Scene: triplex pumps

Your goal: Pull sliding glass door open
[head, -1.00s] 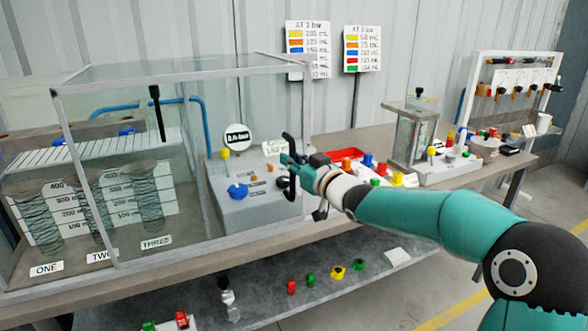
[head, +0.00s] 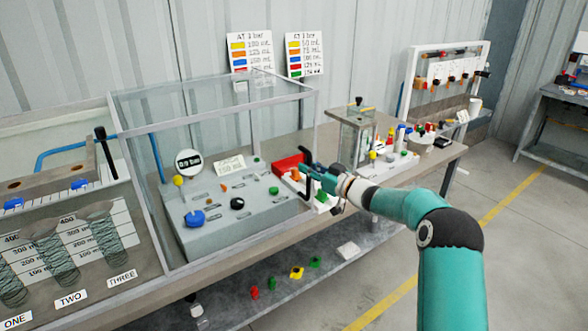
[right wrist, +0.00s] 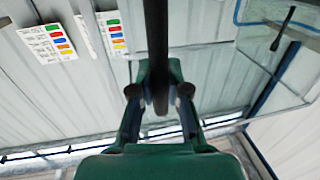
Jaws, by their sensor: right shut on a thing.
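The sliding glass door (head: 215,97) is a clear panel in a pale grey frame, in front of the grey control console. Its left post stands to the right of the cylinder marked THREE. My right gripper (head: 312,178) is shut on the black upright door handle (head: 305,165) at the door's right end. In the right wrist view the handle (right wrist: 156,45) runs up between the fingertips of the same gripper (right wrist: 159,95). A second black handle (head: 102,140) stands at the left. My left gripper is not in view.
Ribbed cylinders (head: 105,235) stand at the left, clear of the door frame. Loose coloured pieces lie on the lower shelf (head: 280,285). The floor at the right is open.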

